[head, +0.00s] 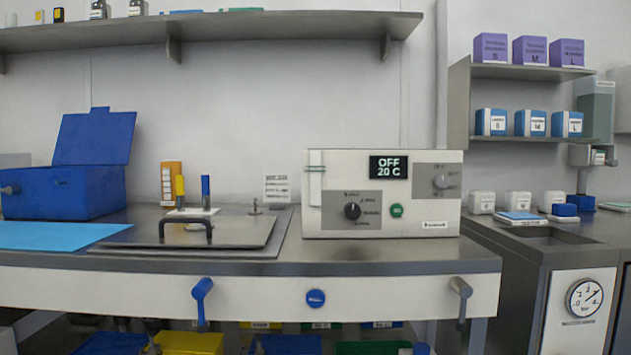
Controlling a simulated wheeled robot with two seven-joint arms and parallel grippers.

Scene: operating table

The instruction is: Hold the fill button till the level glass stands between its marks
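A blue round button (316,298) sits on the white front panel below the worktop; its marking is too small to read. A smaller green button (396,210) sits on the white control box. A narrow upright strip (316,178), which looks like the level glass, is at the left of the box's face. Its marks and any level in it are too small to tell. The box's display (388,167) reads OFF and 20 C. Neither of my grippers is in view, and nothing touches either button.
A blue lever (202,302) and a grey lever (461,300) hang from the front panel on either side of the blue button. A closed steel lid (225,236) with a dark handle lies left of the box. A blue open-lidded case (65,192) stands farther left.

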